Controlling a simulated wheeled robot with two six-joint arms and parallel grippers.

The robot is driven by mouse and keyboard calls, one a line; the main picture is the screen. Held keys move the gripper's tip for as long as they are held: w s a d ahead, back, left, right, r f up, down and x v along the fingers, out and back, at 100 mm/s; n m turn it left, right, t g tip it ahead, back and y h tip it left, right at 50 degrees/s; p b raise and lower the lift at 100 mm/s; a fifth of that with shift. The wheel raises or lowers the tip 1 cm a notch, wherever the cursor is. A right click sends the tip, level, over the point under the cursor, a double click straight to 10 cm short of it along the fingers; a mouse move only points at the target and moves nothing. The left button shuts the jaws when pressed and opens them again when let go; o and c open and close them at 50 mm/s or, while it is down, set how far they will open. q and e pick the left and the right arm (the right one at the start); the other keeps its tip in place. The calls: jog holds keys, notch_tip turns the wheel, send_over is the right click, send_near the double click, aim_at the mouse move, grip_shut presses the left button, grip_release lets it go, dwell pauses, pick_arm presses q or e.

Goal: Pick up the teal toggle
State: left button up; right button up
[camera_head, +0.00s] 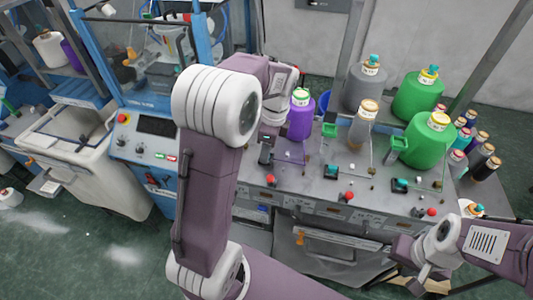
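Small teal-topped toggles on black bases sit on the grey machine top: one near the middle (332,171) and one further right (400,185). I cannot tell which is the task's teal toggle. My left gripper (266,155) points down over the machine top, left of the middle toggle and in front of the purple cone. Its fingertips are small and dark, and I cannot tell whether it is open or holds something. My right gripper (420,273) is low at the right, in front of the machine's front edge and apart from the toggles; its finger gap is unclear.
Purple (300,121), grey (367,87) and green (427,143) yarn cones stand behind the toggles. Thin wire guides and red knobs (347,197) lie around them. A blue machine (147,150) stands at left. My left arm hides part of the scene.

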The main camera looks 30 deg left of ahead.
pick_arm(q)
jog(key=shift+s+f, duration=0.1)
jog(key=shift+s, duration=0.2)
jog(key=shift+w+f, duration=0.1)
jog(key=shift+w, duration=0.2)
grip_shut()
pick_arm(e)
jog(key=shift+s, duration=0.1)
pick_arm(q)
jog(key=shift+s, duration=0.15)
jog(key=shift+r, duration=0.4)
jog(key=r, duration=0.2)
jog(key=w+r+b, duration=0.1)
jog(key=shift+d+r, duration=0.35)
jog(key=shift+r, duration=0.05)
jog(key=w+d+r+p, duration=0.1)
jog(key=w+d+r, duration=0.5)
jog(key=d, duration=0.2)
jog(key=shift+w+r+p, duration=0.25)
jog(key=shift+w+p, duration=0.1)
jog(key=shift+p, duration=0.05)
pick_arm(e)
jog(key=shift+r, duration=0.4)
